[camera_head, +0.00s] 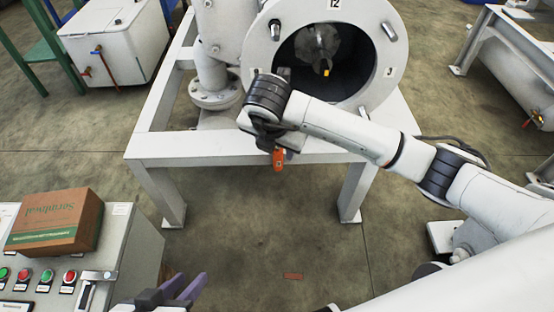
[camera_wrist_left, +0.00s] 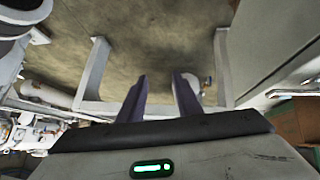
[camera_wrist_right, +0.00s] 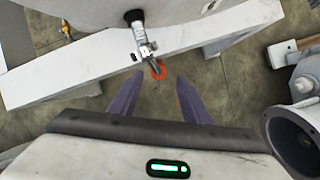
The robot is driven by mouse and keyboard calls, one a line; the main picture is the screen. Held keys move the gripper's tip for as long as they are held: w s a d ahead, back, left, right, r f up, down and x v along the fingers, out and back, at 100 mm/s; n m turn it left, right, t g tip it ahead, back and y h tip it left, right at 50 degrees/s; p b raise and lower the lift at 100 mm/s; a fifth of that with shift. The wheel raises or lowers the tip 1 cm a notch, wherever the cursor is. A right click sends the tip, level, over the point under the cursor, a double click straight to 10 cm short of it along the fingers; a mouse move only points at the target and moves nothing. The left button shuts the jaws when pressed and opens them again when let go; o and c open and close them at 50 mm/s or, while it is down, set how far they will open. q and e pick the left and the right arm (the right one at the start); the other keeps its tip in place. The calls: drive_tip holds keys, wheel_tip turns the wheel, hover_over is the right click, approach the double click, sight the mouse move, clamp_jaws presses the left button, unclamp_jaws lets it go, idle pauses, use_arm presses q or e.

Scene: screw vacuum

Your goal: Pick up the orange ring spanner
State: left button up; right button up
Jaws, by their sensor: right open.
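An orange piece, which looks like the ring spanner (camera_head: 279,160), shows just below my right gripper in the head view, by the front beam of the vacuum stand. In the right wrist view the orange ring (camera_wrist_right: 160,70) sits at the lower end of a grey metal bolt-like part (camera_wrist_right: 143,42); whether it encircles it I cannot tell. My right gripper (camera_wrist_right: 157,88) is open, its purple fingers apart, with the ring just beyond and between the fingertips. My left gripper (camera_head: 190,285) is open and empty at the bottom of the head view; its parted fingers also show in the left wrist view (camera_wrist_left: 158,78).
The round vacuum chamber (camera_head: 398,62) stands open on a white frame (camera_head: 160,148). A control cabinet (camera_head: 135,250) with buttons carries a cardboard box (camera_head: 58,222) at the lower left. Floor between cabinet and frame is clear.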

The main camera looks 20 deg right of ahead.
sight(277, 152)
drive_tip(key=shift+x, duration=0.9)
drive_tip(key=b+x, duration=0.2)
drive_tip(key=x, duration=0.2)
drive_tip(key=shift+w+a+f, duration=0.15)
drive_tip(key=shift+f, duration=0.1)
drive_tip(key=shift+w+f, duration=0.15)
drive_tip(key=shift+f, duration=0.1)
use_arm(q)
drive_tip(key=shift+w+d+r+h, duration=0.15)
drive_tip(key=shift+d+r+h, duration=0.05)
drive_tip(key=shift+d, duration=0.2)
drive_tip(key=shift+w+d+r+h, duration=0.1)
drive_tip(key=shift+d+r+h, duration=0.1)
drive_tip(key=shift+d, duration=0.2)
drive_tip(key=shift+f, duration=0.1)
use_arm(e)
drive_tip(key=shift+r, duration=0.1)
clamp_jaws()
